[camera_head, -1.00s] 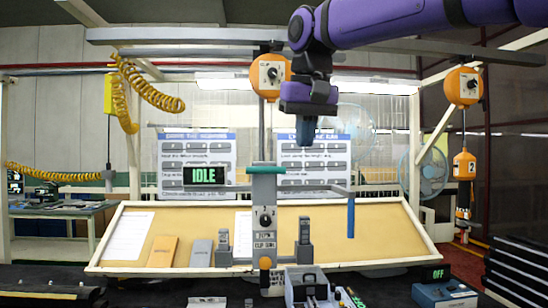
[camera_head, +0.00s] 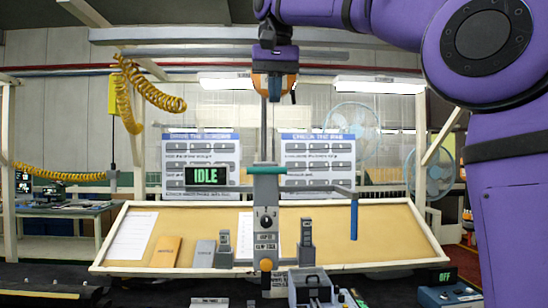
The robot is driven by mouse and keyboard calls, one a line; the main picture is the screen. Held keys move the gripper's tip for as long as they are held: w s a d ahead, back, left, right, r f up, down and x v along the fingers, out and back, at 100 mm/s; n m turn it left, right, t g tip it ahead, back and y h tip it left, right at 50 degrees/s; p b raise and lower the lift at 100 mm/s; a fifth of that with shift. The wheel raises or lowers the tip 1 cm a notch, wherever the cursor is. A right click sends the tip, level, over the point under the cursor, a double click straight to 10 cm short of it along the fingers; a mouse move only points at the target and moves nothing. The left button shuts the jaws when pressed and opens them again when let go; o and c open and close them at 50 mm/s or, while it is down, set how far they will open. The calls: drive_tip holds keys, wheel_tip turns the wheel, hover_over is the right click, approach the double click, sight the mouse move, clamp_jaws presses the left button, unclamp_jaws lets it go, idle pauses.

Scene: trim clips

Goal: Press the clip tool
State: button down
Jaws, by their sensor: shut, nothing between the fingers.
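The clip tool (camera_head: 266,222) is a grey upright device in the middle of the bench, with a round dial and labels on its front. A lever with a blue handle (camera_head: 354,218) reaches out from its right side. My purple arm comes in from the upper right. My gripper (camera_head: 275,92) is shut and empty, high above the tool and apart from it. It overlaps the orange hanging unit (camera_head: 259,80) in the picture, hiding most of it.
A slanted tan board (camera_head: 385,232) with papers and small boxes stands behind the tool. A blue-grey device (camera_head: 310,284) sits in front of it, and a box with a green OFF display (camera_head: 445,290) is at the right. A yellow coiled hose (camera_head: 150,92) hangs at the left.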

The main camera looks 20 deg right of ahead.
sight(274, 169)
drive_tip(key=shift+f, duration=0.15)
drive_tip(key=w+f, duration=0.1)
drive_tip(key=f, duration=0.8)
drive_tip(key=w+d+f, duration=0.1)
drive_tip(key=f, duration=0.3)
drive_tip(key=shift+w+f, duration=0.25)
drive_tip(key=shift+w, duration=0.05)
wheel_tip(274, 169, down, 22)
drive_tip(key=shift+r, duration=0.15)
idle(0.6)
drive_tip(key=shift+s, duration=0.15)
wheel_tip(274, 169, up, 14)
drive_tip(key=s+a, duration=0.1)
drive_tip(key=s, duration=0.1)
drive_tip(key=shift+s, duration=0.15)
idle(0.4)
